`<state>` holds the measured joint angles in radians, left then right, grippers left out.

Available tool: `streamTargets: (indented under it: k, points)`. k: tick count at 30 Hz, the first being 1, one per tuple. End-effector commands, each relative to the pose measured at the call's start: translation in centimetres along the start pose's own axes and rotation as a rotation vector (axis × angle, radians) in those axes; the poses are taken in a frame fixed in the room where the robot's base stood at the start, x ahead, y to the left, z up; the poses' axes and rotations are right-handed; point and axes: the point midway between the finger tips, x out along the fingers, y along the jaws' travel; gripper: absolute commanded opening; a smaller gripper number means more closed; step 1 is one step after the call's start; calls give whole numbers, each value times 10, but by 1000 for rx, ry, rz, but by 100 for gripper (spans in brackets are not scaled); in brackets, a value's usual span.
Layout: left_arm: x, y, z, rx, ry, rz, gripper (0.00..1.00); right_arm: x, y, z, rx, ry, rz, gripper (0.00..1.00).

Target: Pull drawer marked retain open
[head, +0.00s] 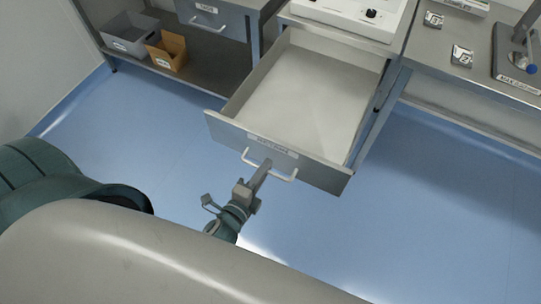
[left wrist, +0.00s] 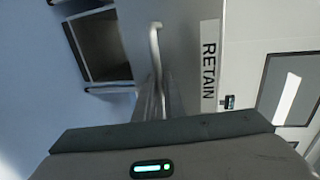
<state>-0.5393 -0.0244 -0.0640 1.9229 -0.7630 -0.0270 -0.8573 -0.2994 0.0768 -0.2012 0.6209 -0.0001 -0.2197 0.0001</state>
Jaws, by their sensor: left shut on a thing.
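The retain drawer (head: 307,95) stands pulled far out from under the bench in the head view, and its inside looks empty. Its grey front carries a label, too small to read there. In the left wrist view the label (left wrist: 209,72) reads RETAIN. A white bar handle (head: 284,179) runs across the front, and it also shows in the left wrist view (left wrist: 155,38). My left gripper (head: 262,170) is shut on the handle near its middle. The fingertips are partly hidden at the handle. My right gripper is in neither view.
A second, shut drawer (head: 211,19) is at the upper left. A grey bin (head: 130,33) and a cardboard box (head: 167,50) sit on the low shelf. A white device (head: 352,14) stands on the bench above the drawer. The blue floor around the drawer is clear.

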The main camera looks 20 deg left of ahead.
Motion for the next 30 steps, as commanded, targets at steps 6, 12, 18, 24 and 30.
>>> streamTargets:
  k: [6,12,18,24,30]
  points:
    - [-3,1,1,1,-2,0,0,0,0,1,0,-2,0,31]
    - [-3,1,1,1,-2,0,14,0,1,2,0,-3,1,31]
    - [-3,1,1,1,-1,0,28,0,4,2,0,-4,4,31]
    - [-2,0,0,0,0,0,28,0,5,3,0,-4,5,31]
    - [-4,1,0,0,0,0,28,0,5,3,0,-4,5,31]
